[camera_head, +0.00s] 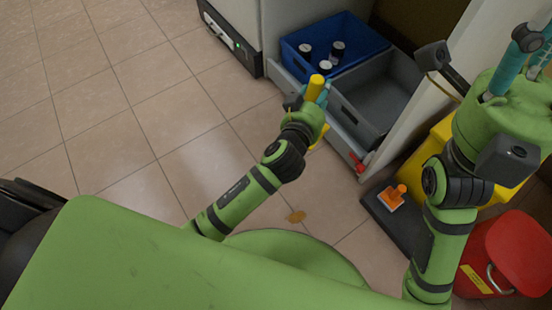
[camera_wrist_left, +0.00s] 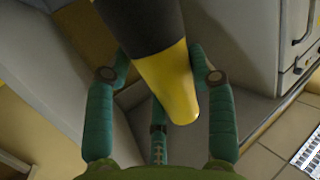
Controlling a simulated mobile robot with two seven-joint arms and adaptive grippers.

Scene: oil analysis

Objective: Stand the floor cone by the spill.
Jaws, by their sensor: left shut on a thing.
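My left gripper (camera_head: 312,97) is shut on the floor cone (camera_head: 316,88) and holds it in the air in front of the grey crate. In the left wrist view the cone (camera_wrist_left: 168,85) is yellow with a black band, between the teal fingers (camera_wrist_left: 160,80); its far end runs out of the picture. In the head view the gripper hides much of it. The spill (camera_head: 296,217) is a small amber patch on the tiles, beside my left forearm. My right gripper (camera_head: 520,68) is at the upper right, its fingertips cut off by the frame edge.
At right are a red can (camera_head: 505,250), a yellow container (camera_head: 440,135) and an orange item (camera_head: 392,196) on a dark platform. Tiled floor (camera_head: 110,110) is clear at left.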

